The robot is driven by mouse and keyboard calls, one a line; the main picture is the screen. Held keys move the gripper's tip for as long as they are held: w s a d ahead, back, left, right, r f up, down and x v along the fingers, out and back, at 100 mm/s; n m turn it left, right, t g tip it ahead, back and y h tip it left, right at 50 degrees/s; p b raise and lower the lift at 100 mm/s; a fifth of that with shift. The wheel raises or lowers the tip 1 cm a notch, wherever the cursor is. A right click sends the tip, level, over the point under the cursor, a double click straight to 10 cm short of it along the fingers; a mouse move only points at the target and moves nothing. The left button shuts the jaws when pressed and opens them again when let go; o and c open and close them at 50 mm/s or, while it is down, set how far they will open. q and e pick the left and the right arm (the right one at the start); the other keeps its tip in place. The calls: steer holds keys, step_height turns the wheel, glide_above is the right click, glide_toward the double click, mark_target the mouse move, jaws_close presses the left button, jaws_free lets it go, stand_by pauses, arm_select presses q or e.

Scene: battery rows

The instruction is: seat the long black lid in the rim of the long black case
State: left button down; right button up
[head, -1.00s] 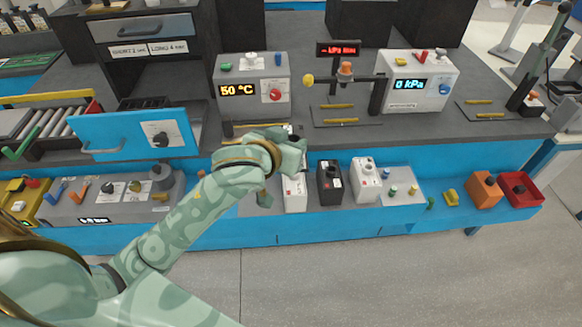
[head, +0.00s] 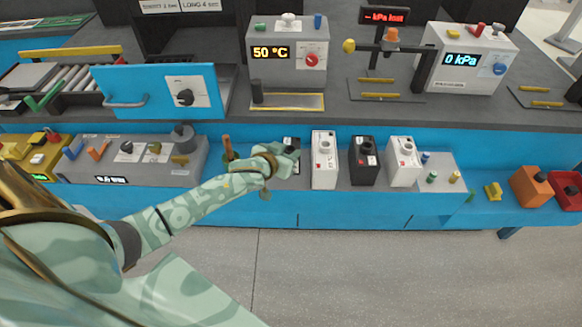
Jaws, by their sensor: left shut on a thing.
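My left gripper (head: 282,161) is shut, low over the near blue ledge at the left end of the battery row. Its fingers hide most of what it holds, taken here as the long black lid. A dark piece with a small pale mark (head: 292,143) shows just beyond the fingers; I cannot tell whether it is the long black case or the lid. I cannot see whether lid and rim touch. Another black case (head: 363,162) stands upright farther right, between two white ones, apart from the gripper. My right gripper is not in view.
A tall white case (head: 323,160) stands close right of the gripper, a second white case (head: 403,162) beyond. A grey control box (head: 130,160) is to the left. Behind stand a 50 °C unit (head: 288,50) and a 0 kPa unit (head: 472,58). A blue drawer front (head: 160,92) juts out.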

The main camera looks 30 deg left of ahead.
arm_select(q)
step_height(320, 180, down, 5)
steer(key=b, duration=0.2)
steer(key=shift+f+b, duration=0.15)
steer(key=shift+b, duration=0.25)
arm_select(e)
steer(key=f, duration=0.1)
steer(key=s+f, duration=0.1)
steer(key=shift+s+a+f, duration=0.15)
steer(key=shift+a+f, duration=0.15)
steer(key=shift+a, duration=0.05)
arm_select(q)
steer(key=c, duration=1)
jaws_free()
steer(key=shift+c, duration=0.2)
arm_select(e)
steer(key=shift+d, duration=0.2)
